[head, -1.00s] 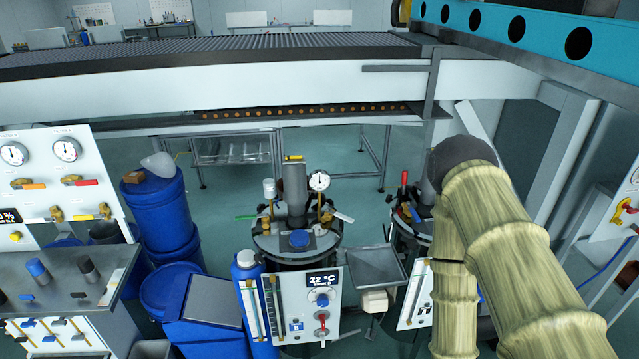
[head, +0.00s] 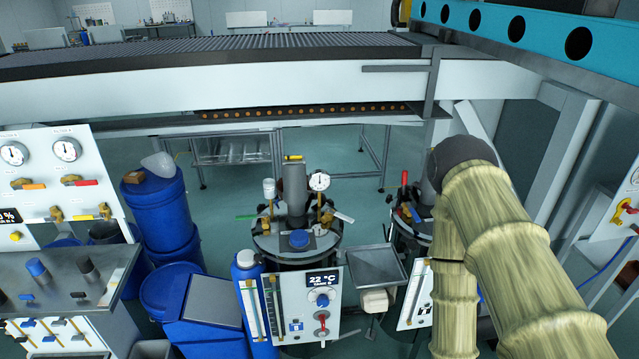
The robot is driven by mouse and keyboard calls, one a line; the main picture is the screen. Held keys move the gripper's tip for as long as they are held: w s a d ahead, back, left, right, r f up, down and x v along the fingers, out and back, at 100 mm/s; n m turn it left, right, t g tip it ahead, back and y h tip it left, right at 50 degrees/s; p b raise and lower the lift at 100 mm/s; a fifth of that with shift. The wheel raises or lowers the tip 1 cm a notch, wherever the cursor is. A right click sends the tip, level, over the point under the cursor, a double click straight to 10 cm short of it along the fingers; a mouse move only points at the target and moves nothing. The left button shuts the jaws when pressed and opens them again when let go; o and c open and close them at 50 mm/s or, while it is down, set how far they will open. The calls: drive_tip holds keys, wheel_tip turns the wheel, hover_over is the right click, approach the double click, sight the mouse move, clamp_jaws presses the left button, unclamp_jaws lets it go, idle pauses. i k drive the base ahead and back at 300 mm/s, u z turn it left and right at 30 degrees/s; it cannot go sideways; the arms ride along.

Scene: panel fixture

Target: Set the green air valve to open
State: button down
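A green lever handle (head: 246,217) sticks out to the left from the lid of the middle tank (head: 297,245). It looks roughly level and is small in the head view; which valve position this is, I cannot tell. A white lever handle (head: 344,217) sticks out on the lid's right side. My sleeved arm fills the right of the head view, bent, with its lower part running down out of the picture. My gripper does not show, so its state and its distance from the green handle are hidden.
A gauge (head: 319,181) stands on the tank lid, and a control panel (head: 308,304) is on its front. Left are blue drums (head: 160,205) and a valve panel (head: 60,180). A grey tray (head: 376,266) stands between the tanks. A long conveyor frame (head: 230,88) crosses behind.

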sight(252, 217)
drive_tip(key=k, duration=0.65)
drive_tip(key=u, duration=0.7)
drive_tip(key=i, duration=1.1)
drive_tip(key=z, duration=0.45)
